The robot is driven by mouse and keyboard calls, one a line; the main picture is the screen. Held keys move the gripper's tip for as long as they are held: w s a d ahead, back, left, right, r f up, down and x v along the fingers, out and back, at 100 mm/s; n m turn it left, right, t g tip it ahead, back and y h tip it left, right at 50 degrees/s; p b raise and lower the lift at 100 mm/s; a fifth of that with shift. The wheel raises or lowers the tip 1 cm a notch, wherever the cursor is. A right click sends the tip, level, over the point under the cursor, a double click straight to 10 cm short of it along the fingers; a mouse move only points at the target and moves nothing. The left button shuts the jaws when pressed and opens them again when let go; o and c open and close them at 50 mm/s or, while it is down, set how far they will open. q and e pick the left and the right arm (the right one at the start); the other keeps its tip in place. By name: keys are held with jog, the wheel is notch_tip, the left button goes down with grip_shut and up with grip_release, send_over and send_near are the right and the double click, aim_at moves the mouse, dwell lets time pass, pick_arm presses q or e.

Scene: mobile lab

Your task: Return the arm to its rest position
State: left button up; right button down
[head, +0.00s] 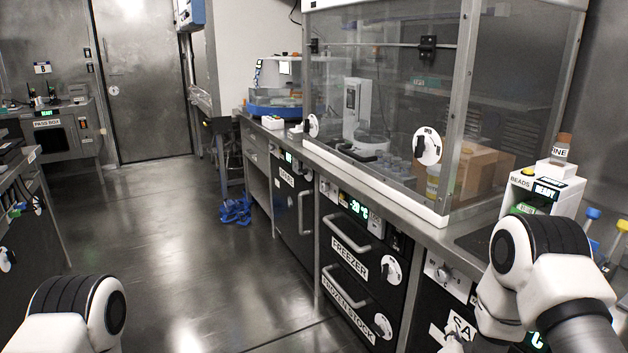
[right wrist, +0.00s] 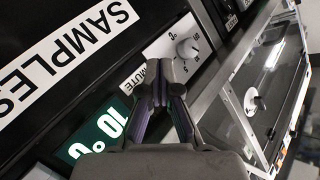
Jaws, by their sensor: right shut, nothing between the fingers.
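My right arm (head: 540,265) comes in at the lower right of the head view, bent in front of the bench. My right gripper (right wrist: 160,80) shows in the right wrist view, with its fingertips together and nothing between them. It is in front of a black panel with a SAMPLES label (right wrist: 70,50), a green temperature display (right wrist: 98,135) and a white dial plate (right wrist: 185,50). I cannot tell whether it touches the panel. My left arm (head: 75,310) shows only as a rounded joint at the lower left; its gripper is out of view.
The freezer (head: 355,245) and a bench with a glass enclosure (head: 390,90) stand on the right. A bead dispenser (head: 540,190) stands on the bench near my right arm. Blue items (head: 236,210) lie on the floor by the cabinets. The middle floor (head: 170,250) is clear.

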jog(key=s+a+f+n+g+y, duration=0.3)
jog(key=s+a+f+g, duration=0.15)
jog(key=s+f, duration=0.55)
jog(key=s+a+f+n+g+y, duration=0.1)
jog(key=s+a+f+n+g, duration=0.15)
jog(key=s, duration=0.55)
jog(key=s+a+f+n+g+y, duration=0.1)
jog(key=s+a+f+n+g, duration=0.2)
jog(key=s, duration=0.4)
jog(key=s+a+f+n+g+y, duration=0.1)
jog(key=s+f+g, duration=0.25)
jog(key=s, duration=0.45)
notch_tip(320, 180, up, 18)
jog(key=s+n+p, duration=0.1)
jog(key=p, duration=1.6)
jog(key=shift+g, duration=0.45)
